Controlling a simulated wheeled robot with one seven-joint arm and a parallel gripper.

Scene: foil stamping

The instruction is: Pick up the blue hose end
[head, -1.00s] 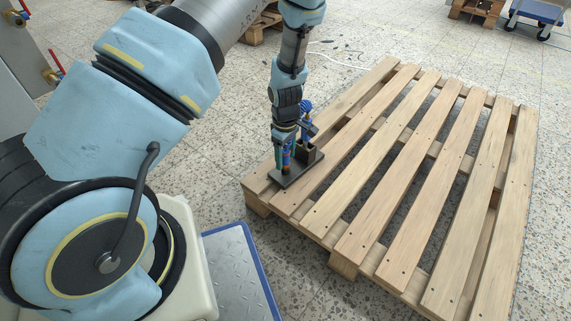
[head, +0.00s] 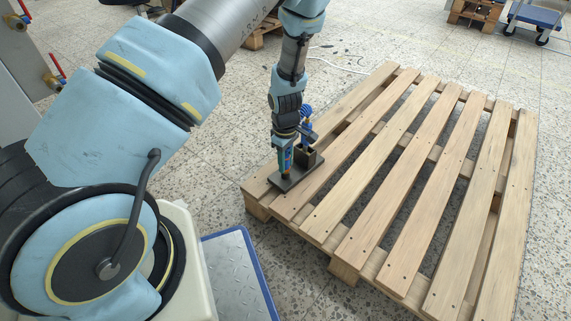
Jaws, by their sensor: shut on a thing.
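My gripper (head: 285,160) points straight down at the near left corner of the wooden pallet, over a small dark base plate (head: 309,177). It is shut on the blue hose end, which is mostly hidden behind the near finger. A brownish fitting (head: 285,176) shows just below the fingertips, at the plate. A blue coiled part (head: 306,112) stands just right of the gripper, above a dark block (head: 308,158) on the plate. How the coil joins the hose end is too small to tell.
The slatted wooden pallet (head: 410,165) fills the right side and is otherwise bare. A blue-edged metal platform (head: 236,275) lies in front. A blue cart (head: 537,14) and another pallet (head: 475,12) stand far back. Speckled floor around is mostly clear.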

